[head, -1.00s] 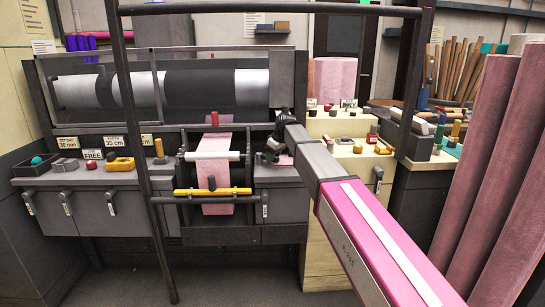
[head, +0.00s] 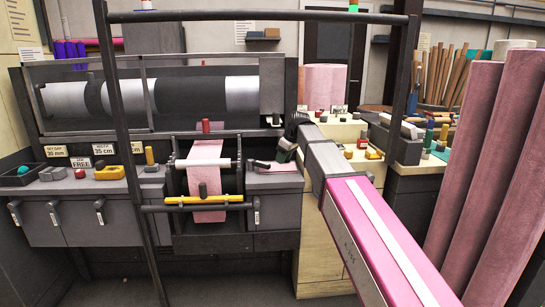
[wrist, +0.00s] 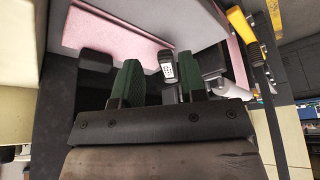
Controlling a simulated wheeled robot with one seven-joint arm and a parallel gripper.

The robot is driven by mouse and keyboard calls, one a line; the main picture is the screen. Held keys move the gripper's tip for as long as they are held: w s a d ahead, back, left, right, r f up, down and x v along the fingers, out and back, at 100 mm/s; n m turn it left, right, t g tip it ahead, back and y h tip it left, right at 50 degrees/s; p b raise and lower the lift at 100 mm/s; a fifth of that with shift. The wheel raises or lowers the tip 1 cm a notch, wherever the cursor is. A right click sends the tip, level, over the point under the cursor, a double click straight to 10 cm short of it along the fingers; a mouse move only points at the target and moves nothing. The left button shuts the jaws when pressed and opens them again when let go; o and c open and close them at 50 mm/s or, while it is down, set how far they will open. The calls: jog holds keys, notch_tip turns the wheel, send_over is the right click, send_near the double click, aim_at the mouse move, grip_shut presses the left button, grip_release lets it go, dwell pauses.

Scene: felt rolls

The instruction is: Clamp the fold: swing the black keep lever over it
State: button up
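My gripper (head: 285,152) hangs over the grey bench top just right of the roller frame. In the wrist view its two green fingers (wrist: 156,80) stand apart. A dark lever-like piece with a pale gridded face (wrist: 168,70) shows between them, nearer the right finger; I cannot tell whether it touches. A pink felt piece (wrist: 110,42), likely the fold, lies beyond the fingers; it shows below my gripper in the head view (head: 289,168). A black block (wrist: 97,62) sits at its edge. A dark bar (head: 260,164), possibly the keep lever, reaches left from beneath my gripper.
A dark upright frame (head: 126,150) stands in front. Tall pink rolls (head: 470,150) stand at right. The floor in front is clear.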

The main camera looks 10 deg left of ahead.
jog(key=shift+s+d, duration=0.25)
jog(key=shift+d, duration=0.35)
jog(key=shift+s+d, duration=0.3)
jog(key=shift+d, duration=0.3)
jog(key=shift+s+d, duration=0.25)
jog(key=shift+d, duration=0.35)
jog(key=shift+a, duration=0.2)
grip_shut()
jog(key=m+t+h, duration=0.1)
jog(key=t+h, duration=0.1)
jog(key=t, duration=0.3)
send_near(259, 167)
jog(key=s+r, duration=0.2)
jog(key=s, duration=0.5)
jog(key=x, duration=0.9)
jog(key=shift+w+a, duration=0.35)
jog(key=w, duration=0.2)
jog(key=w+d, duration=0.1)
jog(key=shift+f, duration=0.3)
jog(key=shift+w+d, duration=0.35)
jog(key=shift+w, duration=0.15)
